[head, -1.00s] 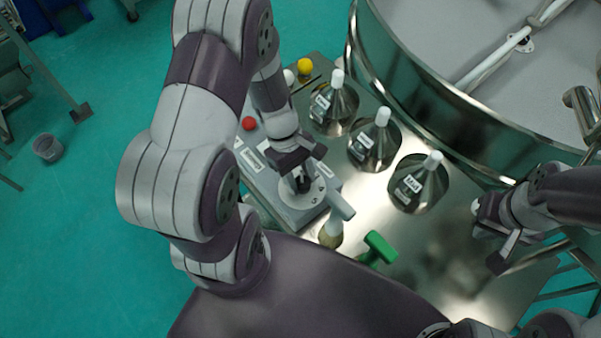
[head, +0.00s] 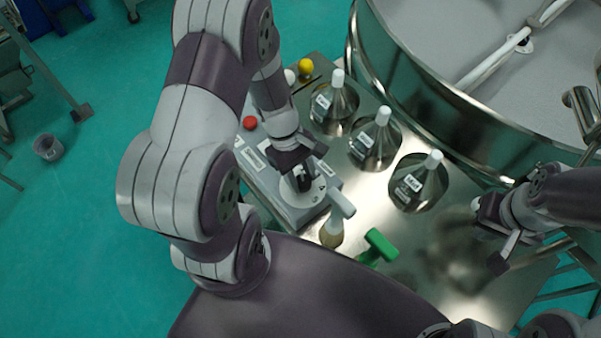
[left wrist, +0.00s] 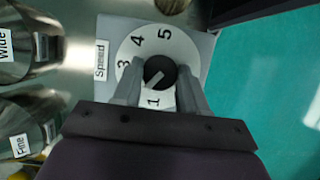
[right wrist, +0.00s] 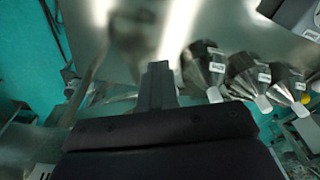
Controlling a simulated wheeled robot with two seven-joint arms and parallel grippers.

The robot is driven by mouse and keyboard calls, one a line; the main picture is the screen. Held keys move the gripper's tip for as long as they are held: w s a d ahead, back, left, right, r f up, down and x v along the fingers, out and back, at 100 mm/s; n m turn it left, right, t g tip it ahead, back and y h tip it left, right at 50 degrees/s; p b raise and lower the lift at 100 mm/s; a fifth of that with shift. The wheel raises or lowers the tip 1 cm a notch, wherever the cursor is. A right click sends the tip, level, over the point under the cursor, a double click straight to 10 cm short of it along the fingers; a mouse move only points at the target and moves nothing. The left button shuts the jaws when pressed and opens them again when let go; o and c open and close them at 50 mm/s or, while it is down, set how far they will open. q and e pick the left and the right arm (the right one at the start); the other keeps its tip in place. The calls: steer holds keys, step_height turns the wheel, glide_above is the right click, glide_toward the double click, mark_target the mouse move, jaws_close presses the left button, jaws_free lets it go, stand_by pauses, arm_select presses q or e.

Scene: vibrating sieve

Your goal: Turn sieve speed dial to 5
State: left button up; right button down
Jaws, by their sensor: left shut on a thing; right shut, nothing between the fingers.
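The speed dial is a black knob (left wrist: 160,71) on a white round plate marked 1, 3, 4 and 5 (left wrist: 165,34), beside a "Speed" label (left wrist: 101,60). A pale pointer line on the knob points to the lower left, between 3 and 1; the 2 is hidden behind a finger. My left gripper (left wrist: 160,88) has its fingers on both sides of the knob, shut on it. In the head view my left gripper (head: 303,183) covers most of the dial, on the grey control box (head: 293,212). My right gripper (head: 497,262) is shut and empty; its closed fingers show in the right wrist view (right wrist: 158,85).
A red button (head: 250,123) is on the control box. Several metal flasks with white caps (head: 375,146) stand on the steel table (head: 455,235) by the large round sieve (head: 440,105). A brush (head: 332,230) and a green-handled tool (head: 380,245) lie near the front.

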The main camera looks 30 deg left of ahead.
arm_select(q)
steer(key=shift+s, duration=0.1)
stand_by(0.6)
steer(key=o, duration=1)
steer(key=shift+o, duration=0.2)
steer(key=v, duration=1.2)
steer(key=shift+a+r+p, duration=0.15)
steer(key=shift+r+p, duration=0.1)
steer(key=shift+p, duration=0.1)
